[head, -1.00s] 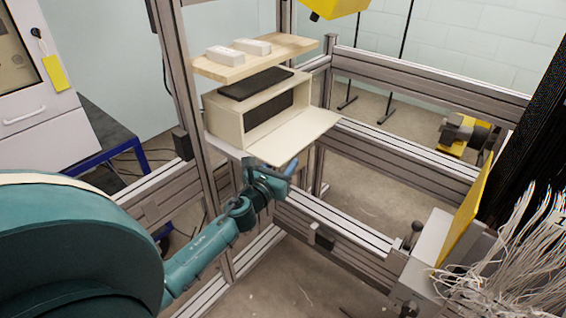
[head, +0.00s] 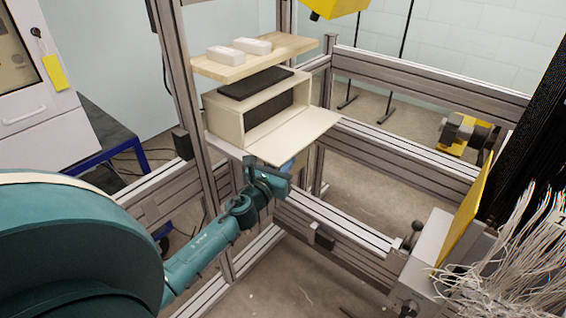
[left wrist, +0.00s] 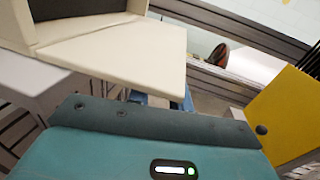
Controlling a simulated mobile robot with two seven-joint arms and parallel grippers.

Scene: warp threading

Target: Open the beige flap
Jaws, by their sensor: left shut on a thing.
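The beige flap (head: 298,135) is swung down and stands out from the front of the beige box (head: 228,118), nearly level. The box's dark inside shows above it. The flap also shows in the left wrist view (left wrist: 125,55), top face up. My left gripper (head: 287,167) is just below the flap's front edge, with its blue fingertips partly hidden by the flap. It is shut, and its hold appears to be at the flap's edge, though the contact itself is hidden. My right gripper is out of view.
A wooden shelf (head: 225,68) with two white blocks stands above the box, inside a metal frame (head: 190,100). A frame rail (head: 335,228) runs below and right of my left gripper. A yellow panel (head: 463,215) and a bundle of white threads (head: 515,250) are at the right.

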